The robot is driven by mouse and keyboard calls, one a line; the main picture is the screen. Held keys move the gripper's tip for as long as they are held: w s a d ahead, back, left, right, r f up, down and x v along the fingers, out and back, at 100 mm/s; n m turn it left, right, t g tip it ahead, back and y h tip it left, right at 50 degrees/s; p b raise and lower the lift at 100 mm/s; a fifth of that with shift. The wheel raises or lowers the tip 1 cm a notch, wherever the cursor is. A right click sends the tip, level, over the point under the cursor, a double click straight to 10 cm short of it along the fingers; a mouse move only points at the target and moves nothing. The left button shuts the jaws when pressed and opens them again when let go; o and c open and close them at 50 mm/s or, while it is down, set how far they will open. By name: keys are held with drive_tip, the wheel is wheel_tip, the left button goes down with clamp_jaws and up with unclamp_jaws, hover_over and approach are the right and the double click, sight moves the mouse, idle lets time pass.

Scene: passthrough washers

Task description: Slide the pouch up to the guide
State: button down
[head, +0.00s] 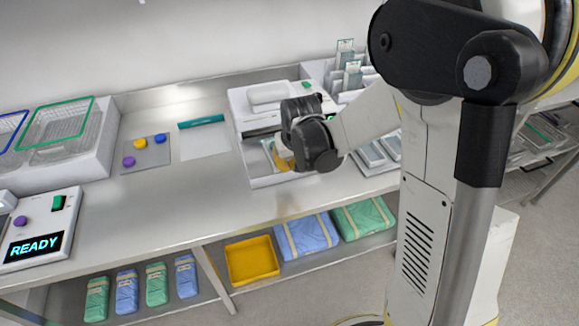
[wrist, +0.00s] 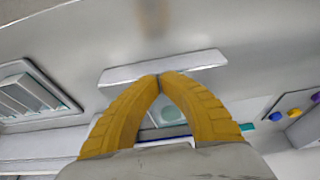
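My gripper (wrist: 158,76) points down over the front tray (head: 282,179) of the white bench machine (head: 240,104). Its two yellow fingers meet at the tips, and no object shows clamped between them. In the wrist view, a pale piece with teal edging and a round mark (wrist: 168,115) shows through the gap behind the fingers; it looks like the pouch. Most of it is hidden by the fingers, and I cannot tell whether they touch it. A raised white lip (wrist: 130,74) lies just beyond the fingertips. I cannot tell for sure which part is the guide.
A white sheet with a teal strip (head: 201,121) and a grey pad (head: 146,165) with coloured knobs lie left of the machine. Trays of packs (head: 373,153) stand to its right. A READY unit (head: 35,245) sits far left. The front bench strip is clear.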

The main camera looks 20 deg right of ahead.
drive_tip(key=shift+w+b, duration=0.3)
drive_tip(key=shift+w, duration=2.95)
drive_tip(key=shift+r, duration=0.1)
drive_tip(key=shift+s+r+p, duration=0.7)
drive_tip(key=shift+s+r, duration=0.1)
drive_tip(key=shift+r, duration=0.15)
drive_tip(key=shift+s+r+p, duration=0.65)
drive_tip(key=shift+s+r, duration=0.1)
drive_tip(key=shift+r, duration=0.2)
drive_tip(key=shift+r, duration=0.1)
drive_tip(key=s+r+t+b, duration=0.1)
drive_tip(key=s+r+b, duration=0.1)
drive_tip(key=s+r, duration=0.7)
drive_tip(key=s+t+b, duration=0.2)
drive_tip(key=s, duration=1.3)
drive_tip(key=shift+s+f+b, duration=0.2)
drive_tip(key=shift+b, duration=0.15)
